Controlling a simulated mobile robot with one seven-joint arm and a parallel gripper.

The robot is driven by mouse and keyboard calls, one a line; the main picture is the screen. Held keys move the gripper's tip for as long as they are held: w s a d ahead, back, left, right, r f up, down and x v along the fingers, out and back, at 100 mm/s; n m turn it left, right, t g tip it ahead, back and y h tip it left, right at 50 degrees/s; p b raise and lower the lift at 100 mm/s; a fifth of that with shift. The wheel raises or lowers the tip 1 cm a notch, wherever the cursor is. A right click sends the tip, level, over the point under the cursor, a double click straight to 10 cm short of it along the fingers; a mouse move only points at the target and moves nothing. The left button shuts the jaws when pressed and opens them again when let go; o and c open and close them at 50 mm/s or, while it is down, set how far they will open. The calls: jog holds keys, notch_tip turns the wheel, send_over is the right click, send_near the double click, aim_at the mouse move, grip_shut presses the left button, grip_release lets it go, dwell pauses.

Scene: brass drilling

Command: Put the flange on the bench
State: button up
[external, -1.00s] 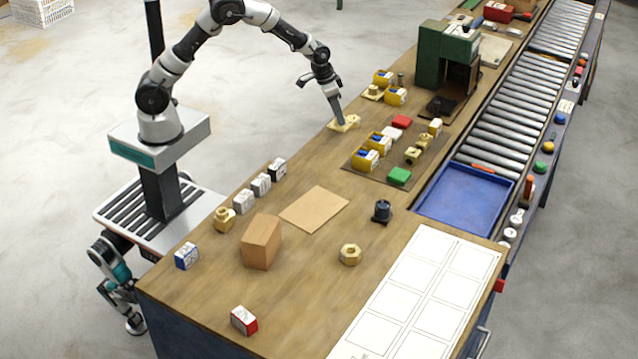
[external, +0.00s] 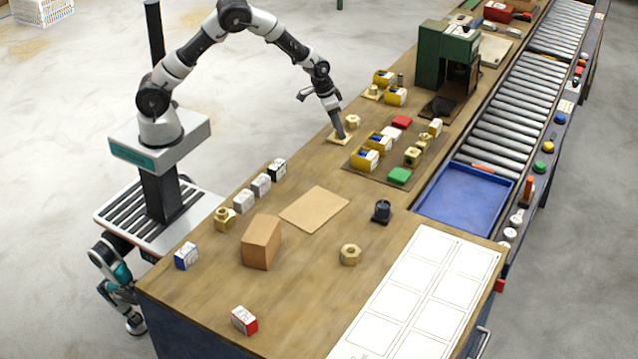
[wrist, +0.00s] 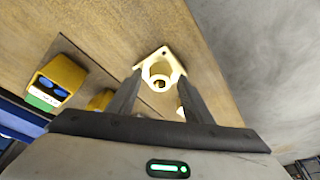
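The flange is a pale brass piece with a square plate and a round, hollow hub. In the wrist view the flange (wrist: 160,66) sits between my two fingertips, its hole facing the camera. In the external view the flange (external: 338,139) shows at the tip of my gripper (external: 339,131), low over the bench (external: 300,178) near its left edge. My gripper (wrist: 160,76) appears shut on it, a finger on each side. I cannot tell whether the plate touches the bench.
A brass nut (external: 353,121) stands just behind the flange. A dark mat (external: 356,164) with yellow bins and brass parts lies to the right. Small boxes (external: 261,184) line the near left edge. Bare wood lies between the boxes and the flange.

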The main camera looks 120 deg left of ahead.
jog(key=shift+r, duration=0.1)
jog(key=shift+r+p, duration=0.25)
jog(key=shift+p, duration=0.05)
jog(key=p+v, duration=0.1)
jog(key=v, duration=1)
jog(key=shift+s+r, duration=0.15)
jog(key=shift+r, duration=0.15)
jog(key=shift+d, duration=0.15)
jog(key=d+r+m+t+h, duration=0.1)
jog(key=d+r, duration=0.3)
jog(key=d, duration=0.4)
jog(key=d+r+m, duration=0.2)
jog(key=d+r, duration=0.3)
jog(key=d, duration=0.2)
jog(key=d+r+m+t+h, duration=0.1)
jog(key=d+r, duration=0.3)
jog(key=d, duration=0.4)
jog(key=s+d+r+m, duration=0.1)
jog(key=s+d+m, duration=0.1)
jog(key=s+d, duration=0.4)
jog(key=s+d+r+m+t, duration=0.1)
jog(key=s+d+r+m, duration=0.1)
jog(key=s+d, duration=0.5)
jog(key=d+m, duration=0.1)
jog(key=d, duration=0.3)
jog(key=shift+s+r, duration=0.25)
jog(key=shift+r, duration=0.05)
